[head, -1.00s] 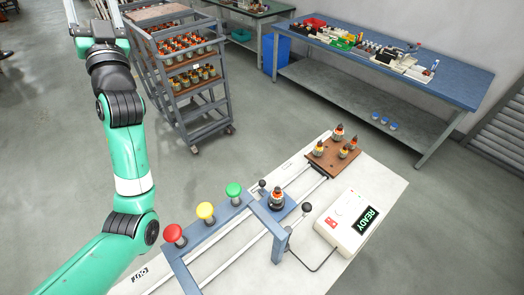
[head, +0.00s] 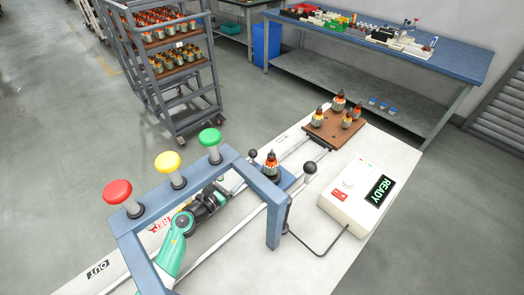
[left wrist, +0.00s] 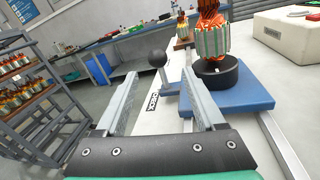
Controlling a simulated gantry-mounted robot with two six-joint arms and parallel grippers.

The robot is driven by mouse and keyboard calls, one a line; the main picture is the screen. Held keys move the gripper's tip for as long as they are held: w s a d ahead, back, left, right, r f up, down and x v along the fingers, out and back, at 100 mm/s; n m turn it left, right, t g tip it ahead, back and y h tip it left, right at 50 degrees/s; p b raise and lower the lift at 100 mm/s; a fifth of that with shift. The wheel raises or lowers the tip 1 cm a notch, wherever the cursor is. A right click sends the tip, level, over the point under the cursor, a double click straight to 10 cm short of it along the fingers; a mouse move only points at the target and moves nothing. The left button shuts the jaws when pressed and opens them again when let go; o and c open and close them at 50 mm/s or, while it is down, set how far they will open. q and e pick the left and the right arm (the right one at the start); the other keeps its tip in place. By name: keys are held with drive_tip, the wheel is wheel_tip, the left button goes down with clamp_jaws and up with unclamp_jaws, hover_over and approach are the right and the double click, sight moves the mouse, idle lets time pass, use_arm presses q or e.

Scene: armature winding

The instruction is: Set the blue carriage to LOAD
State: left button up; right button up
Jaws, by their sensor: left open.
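The blue carriage (head: 288,180) sits on the rails of the white bench, by the blue frame's right-hand post, and carries one copper-wound armature (head: 271,167). In the left wrist view the blue carriage (left wrist: 240,100) lies right of my fingers, with the armature (left wrist: 212,40) in a black round holder. A black ball knob (left wrist: 158,57) on a short stem stands beside the carriage, ahead of and between my fingertips; it also shows in the head view (head: 252,154). My left gripper (left wrist: 160,85) is open and empty, low behind the blue frame, apart from the knob. My right gripper is not in view.
The blue frame (head: 195,182) with red, yellow and green buttons spans the rails above my left arm. Another black knob (head: 310,168) stands right of the carriage. A brown tray (head: 334,128) of armatures is at the far rail end. A control box (head: 350,200) reads READY.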

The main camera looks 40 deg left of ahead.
use_arm(q)
drive_tip(key=w+b, duration=0.2)
drive_tip(key=w, duration=0.1)
drive_tip(key=w+b, duration=0.2)
drive_tip(key=w, duration=0.2)
drive_tip(key=w+a+b, duration=0.1)
drive_tip(key=w+b, duration=0.1)
drive_tip(key=w, duration=0.1)
drive_tip(key=shift+w+f, duration=0.1)
drive_tip(key=shift+w, duration=0.3)
drive_tip(key=shift+w+r, duration=0.25)
drive_tip(key=shift+w, duration=0.2)
clamp_jaws()
idle(0.4)
